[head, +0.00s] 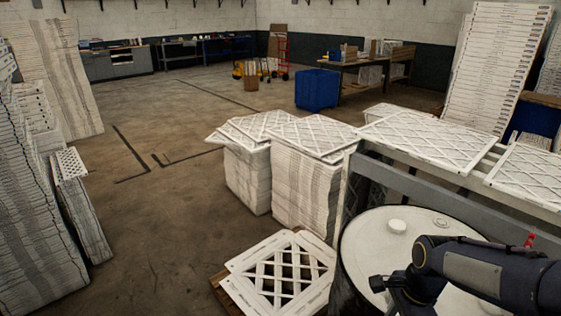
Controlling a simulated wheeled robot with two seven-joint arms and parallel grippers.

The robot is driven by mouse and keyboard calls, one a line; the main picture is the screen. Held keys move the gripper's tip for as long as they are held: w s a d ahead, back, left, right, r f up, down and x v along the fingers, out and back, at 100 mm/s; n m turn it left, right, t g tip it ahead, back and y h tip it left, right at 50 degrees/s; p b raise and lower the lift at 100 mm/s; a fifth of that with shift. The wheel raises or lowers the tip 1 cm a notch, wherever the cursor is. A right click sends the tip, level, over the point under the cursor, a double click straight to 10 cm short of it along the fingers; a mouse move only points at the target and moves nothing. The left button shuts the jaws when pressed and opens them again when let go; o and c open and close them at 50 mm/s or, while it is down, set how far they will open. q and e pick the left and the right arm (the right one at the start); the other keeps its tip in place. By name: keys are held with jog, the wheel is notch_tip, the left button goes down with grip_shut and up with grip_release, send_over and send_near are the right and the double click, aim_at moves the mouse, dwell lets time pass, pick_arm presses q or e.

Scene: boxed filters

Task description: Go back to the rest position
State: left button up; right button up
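My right arm comes in from the lower right, above a white-topped drum (368,245). The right gripper (385,284) appears as a small dark shape at the end of the arm, low in the picture. Its fingers are too dark and partly cut off by the bottom edge, so I cannot tell whether they are open or shut. I see no object held in it. My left arm and gripper are not in view.
Stacks of white filters (305,185) stand beyond the drum, with a lattice filter frame (280,272) low on a pallet. A grey rack (440,193) with filters runs right. Tall stacks (35,215) line the left. Open concrete floor (165,220) lies between.

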jog(key=s+a+r+n+t+y, duration=0.1)
jog(key=s+a+r+n+t, duration=0.1)
jog(key=s+n, duration=0.5)
jog(key=s+a+r+n+t+y, duration=0.1)
jog(key=s+r+n+t, duration=0.2)
jog(key=s+r+n, duration=0.2)
jog(key=s+n, duration=0.3)
jog(key=shift+a, duration=0.4)
jog(key=shift+s+r, duration=0.1)
